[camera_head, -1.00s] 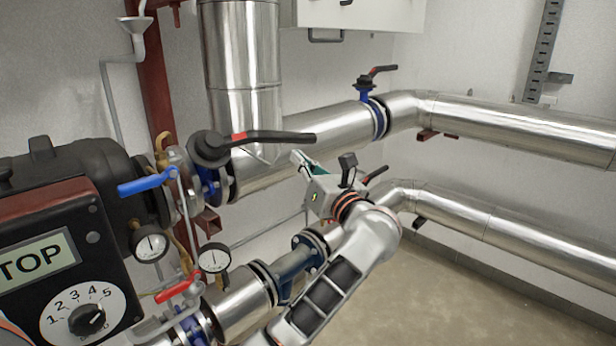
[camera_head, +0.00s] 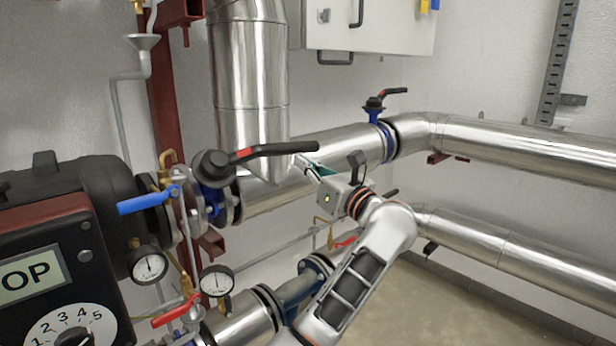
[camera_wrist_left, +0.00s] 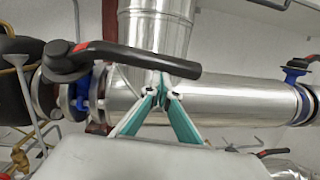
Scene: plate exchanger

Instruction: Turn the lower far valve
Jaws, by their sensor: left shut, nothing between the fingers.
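The lower far valve's dark handle (camera_head: 390,193) shows only as a tip behind my left arm in the head view; its body is hidden. In the left wrist view a black handle with a red mark (camera_wrist_left: 272,153) at the lower right looks like the same one. My left gripper (camera_head: 303,162) is shut and empty, with teal fingers. It is up near the upper pipe, close to the end of the upper near valve's long black handle (camera_head: 275,150), and apart from the lower far valve. Its fingertips (camera_wrist_left: 166,95) meet in the wrist view. My right gripper is out of view.
The upper far valve (camera_head: 376,104) stands on the upper pipe (camera_head: 340,150). The lower pipe (camera_head: 480,240) runs to the right. Gauges (camera_head: 217,281), a blue lever (camera_head: 148,201) and a red lever (camera_head: 175,311) crowd the left. Open floor lies at the lower right.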

